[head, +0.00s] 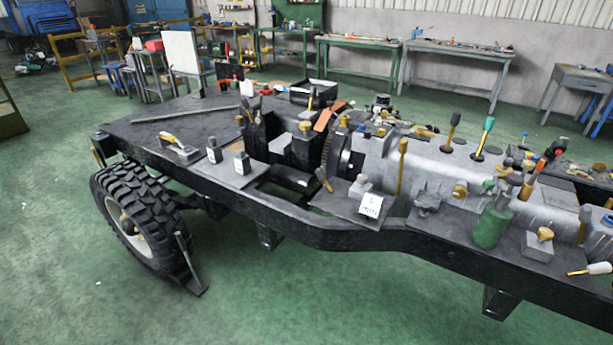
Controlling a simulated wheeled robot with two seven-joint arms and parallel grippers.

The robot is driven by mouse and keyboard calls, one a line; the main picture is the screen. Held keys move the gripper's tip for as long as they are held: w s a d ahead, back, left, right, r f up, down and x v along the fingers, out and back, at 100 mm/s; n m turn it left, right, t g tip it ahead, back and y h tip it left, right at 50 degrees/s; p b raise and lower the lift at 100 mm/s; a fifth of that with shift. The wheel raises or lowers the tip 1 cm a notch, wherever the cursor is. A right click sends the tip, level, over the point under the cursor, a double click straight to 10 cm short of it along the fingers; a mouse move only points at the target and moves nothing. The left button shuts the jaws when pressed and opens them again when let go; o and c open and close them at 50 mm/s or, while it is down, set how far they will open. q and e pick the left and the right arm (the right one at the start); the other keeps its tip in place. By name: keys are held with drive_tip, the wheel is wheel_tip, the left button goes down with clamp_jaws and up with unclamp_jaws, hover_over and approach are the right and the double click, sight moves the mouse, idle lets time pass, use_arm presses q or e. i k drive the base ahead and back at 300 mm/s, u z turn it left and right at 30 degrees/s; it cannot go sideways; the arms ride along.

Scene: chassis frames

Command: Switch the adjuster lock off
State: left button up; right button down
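A black chassis frame (230,196) runs across the view and bears many levers, knobs and small blocks. I cannot tell which of them is the adjuster lock. A yellow-handled lever (402,168) stands upright near the middle. A lever with a green and yellow top (486,135) and a dark-topped yellow lever (451,130) stand on the grey gearbox housing (440,165). A yellow-handled device (178,147) lies on the left deck. A white card (370,205) with unreadable marks stands at the frame's near side. Neither of my grippers is in view.
A large black tyre (138,222) stands under the frame's left end. A green cylinder (491,227) stands at the right. Workbenches (452,58) line the back wall. The green floor (80,290) in front is clear.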

sight(319, 171)
drive_tip(key=u, duration=0.45)
drive_tip(key=i, duration=0.95)
drive_tip(key=u, duration=0.35)
